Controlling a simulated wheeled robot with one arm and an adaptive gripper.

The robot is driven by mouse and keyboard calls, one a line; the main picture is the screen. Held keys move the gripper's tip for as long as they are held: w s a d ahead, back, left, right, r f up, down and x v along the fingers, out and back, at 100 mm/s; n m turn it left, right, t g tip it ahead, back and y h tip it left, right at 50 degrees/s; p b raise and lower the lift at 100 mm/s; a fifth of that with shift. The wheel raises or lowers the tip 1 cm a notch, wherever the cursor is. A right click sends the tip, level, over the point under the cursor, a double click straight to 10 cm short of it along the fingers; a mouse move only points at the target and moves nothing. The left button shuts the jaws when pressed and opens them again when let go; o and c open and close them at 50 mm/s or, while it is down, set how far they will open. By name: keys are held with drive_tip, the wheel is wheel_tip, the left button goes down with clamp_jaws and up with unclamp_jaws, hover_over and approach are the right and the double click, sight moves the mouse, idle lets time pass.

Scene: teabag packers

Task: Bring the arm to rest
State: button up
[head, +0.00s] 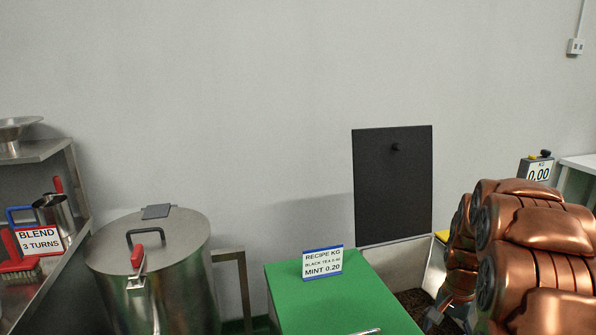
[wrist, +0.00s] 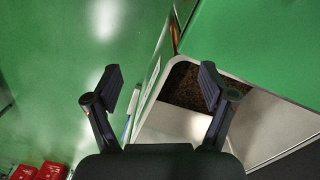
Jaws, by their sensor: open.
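My gripper (wrist: 160,88) is open and empty in the wrist view, its two dark fingers spread wide. Below and between them show a green floor, a white edge and part of a bin with dark loose contents (wrist: 190,88). In the head view my copper-coloured arm fills the lower right. Part of my gripper (head: 436,318) shows at the lower edge, beside the bin of dark leaves (head: 412,299); its fingertips are mostly hidden there.
A green-topped counter (head: 340,300) carries a recipe sign (head: 322,263). A lidded steel drum (head: 150,270) stands left, near a steel shelf (head: 40,152) with a blend sign (head: 40,240). The bin's black lid (head: 392,185) stands upright. A scale display (head: 537,171) is behind my arm.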

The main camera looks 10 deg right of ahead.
drive_tip(key=s+a+f+n+g+b, duration=0.1)
drive_tip(key=s+a+f+n+b, duration=0.3)
drive_tip(key=s+a, duration=0.45)
drive_tip(key=s+a+f+n+b, duration=0.35)
drive_tip(key=s+a+b, duration=0.3)
drive_tip(key=a, duration=0.25)
drive_tip(key=s+a+f+n+g+b, duration=0.1)
drive_tip(key=s+a+f+n+b, duration=0.2)
drive_tip(key=s+a+n+b, duration=0.35)
wheel_tip(320, 180, up, 25)
drive_tip(key=s+a+m+p, duration=0.1)
drive_tip(key=s+p, duration=0.1)
drive_tip(key=p, duration=2.3)
drive_tip(key=shift+s+a+m+t, duration=0.2)
drive_tip(key=shift+a+m+t, duration=0.1)
drive_tip(key=shift+t, duration=0.1)
